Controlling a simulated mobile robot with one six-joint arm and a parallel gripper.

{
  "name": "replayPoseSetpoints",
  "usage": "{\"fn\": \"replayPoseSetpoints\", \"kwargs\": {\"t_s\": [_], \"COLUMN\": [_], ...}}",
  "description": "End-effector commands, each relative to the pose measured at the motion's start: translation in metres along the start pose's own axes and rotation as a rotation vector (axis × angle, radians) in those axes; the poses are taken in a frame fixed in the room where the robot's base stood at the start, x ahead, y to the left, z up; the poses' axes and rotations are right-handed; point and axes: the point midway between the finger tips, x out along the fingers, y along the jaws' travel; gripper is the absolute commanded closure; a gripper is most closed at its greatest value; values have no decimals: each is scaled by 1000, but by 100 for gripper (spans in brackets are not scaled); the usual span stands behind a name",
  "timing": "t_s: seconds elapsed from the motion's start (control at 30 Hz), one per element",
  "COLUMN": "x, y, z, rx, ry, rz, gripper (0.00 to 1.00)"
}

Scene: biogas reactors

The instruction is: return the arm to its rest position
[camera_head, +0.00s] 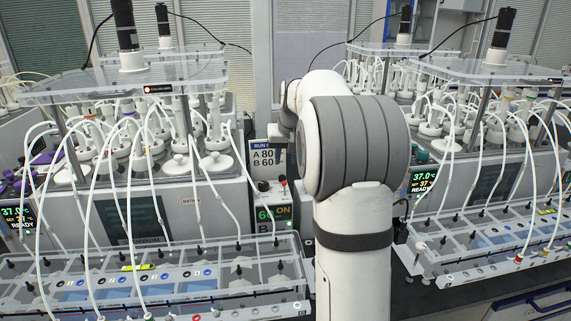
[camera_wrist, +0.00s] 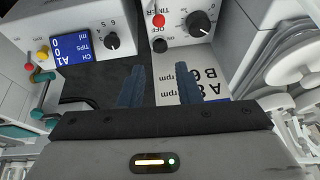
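My arm (camera_head: 352,170) rises in the middle of the head view and bends away toward the back. It hides my gripper in that view. In the wrist view my gripper (camera_wrist: 160,86) shows two dark blue fingers set apart, with nothing visibly held between them. A white card (camera_wrist: 214,82) with "A 8", "B 6" and "rpm" upside down lies beyond the right finger, which overlaps it in the picture. I cannot tell whether they touch. The card reads "RUN", "A 80", "B 60" in the head view (camera_head: 263,158), left of my arm.
A timer box (camera_wrist: 182,22) with black knobs and a red-tipped switch is close beyond the fingers. A unit with a blue screen (camera_wrist: 75,48) stands left of it. In the head view, tubed reactor baths stand left (camera_head: 170,205) and right (camera_head: 470,185) of my arm.

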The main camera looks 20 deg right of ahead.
Motion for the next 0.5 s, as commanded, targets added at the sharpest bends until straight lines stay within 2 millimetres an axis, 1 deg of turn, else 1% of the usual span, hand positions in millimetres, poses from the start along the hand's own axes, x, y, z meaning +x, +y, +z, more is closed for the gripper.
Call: {"fn": "replayPoseSetpoints", "kwargs": {"t_s": [0.43,0.5], "x": [0,-2], "y": [0,-3], "z": [0,4], "rx": [0,-4], "ry": [-1,-2], "rz": [0,-1], "gripper": [70,70]}}
